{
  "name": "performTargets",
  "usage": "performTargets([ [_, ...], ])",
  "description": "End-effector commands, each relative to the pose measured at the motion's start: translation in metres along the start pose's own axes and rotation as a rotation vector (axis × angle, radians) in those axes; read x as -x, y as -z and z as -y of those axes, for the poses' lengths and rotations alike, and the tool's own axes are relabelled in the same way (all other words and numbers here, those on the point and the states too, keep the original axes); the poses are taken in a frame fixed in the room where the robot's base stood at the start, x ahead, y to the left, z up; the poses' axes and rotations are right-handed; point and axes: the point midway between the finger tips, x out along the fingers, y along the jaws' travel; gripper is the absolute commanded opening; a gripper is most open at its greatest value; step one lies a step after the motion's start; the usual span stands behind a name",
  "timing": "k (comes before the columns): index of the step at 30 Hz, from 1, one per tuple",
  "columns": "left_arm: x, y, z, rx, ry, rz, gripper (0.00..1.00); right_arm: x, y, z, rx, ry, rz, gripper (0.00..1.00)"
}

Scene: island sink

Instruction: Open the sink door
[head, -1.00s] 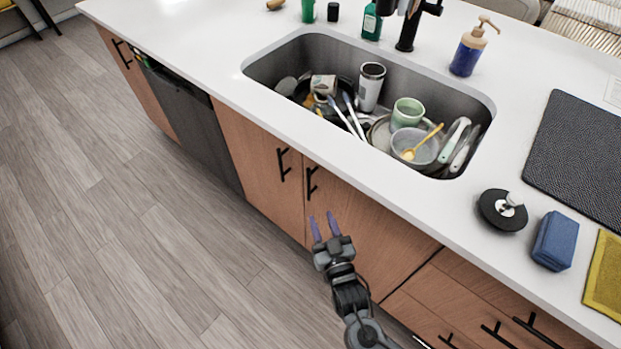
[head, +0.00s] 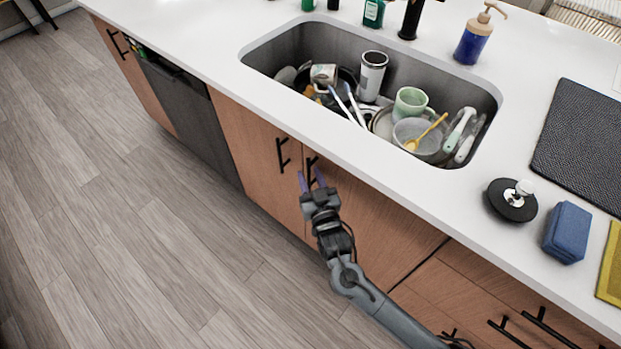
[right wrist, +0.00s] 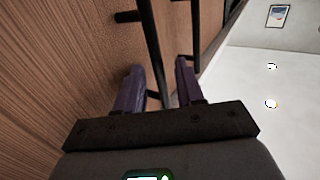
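The sink cabinet has two wooden doors below the basin. The left door (head: 258,160) and right door (head: 365,225) are both closed, with black bar handles near their meeting edge. My right gripper (head: 311,178) is open at the right door's handle (head: 312,165), which it partly covers in the head view. In the right wrist view its two purple fingers (right wrist: 158,78) are apart, and a black handle bar (right wrist: 153,50) runs into the gap between them. Contact cannot be told. A second bar (right wrist: 196,40) stands farther off. My left gripper is not in view.
The sink (head: 290,55) above holds several dishes. The white counter edge overhangs the doors. A dark dishwasher (head: 190,110) is to the left, and drawers (head: 470,300) with black handles are to the right. The wood floor (head: 130,220) in front is clear.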

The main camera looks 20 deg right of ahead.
Motion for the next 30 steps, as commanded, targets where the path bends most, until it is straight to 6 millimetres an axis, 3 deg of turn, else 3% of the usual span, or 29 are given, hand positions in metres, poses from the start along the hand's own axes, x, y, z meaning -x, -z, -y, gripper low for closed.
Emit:
performTargets([
  [6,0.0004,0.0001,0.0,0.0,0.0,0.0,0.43,-0.0001,0.0003,0.0,0.0,0.0,0.0,0.36],
  [13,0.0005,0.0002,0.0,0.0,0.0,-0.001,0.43,0.0,0.0003,0.0,-0.001,0.0,0.0,0.01],
  [30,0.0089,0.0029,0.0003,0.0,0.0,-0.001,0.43,0.0061,0.0027,0.0003,0.0,0.016,0.001,0.0],
])
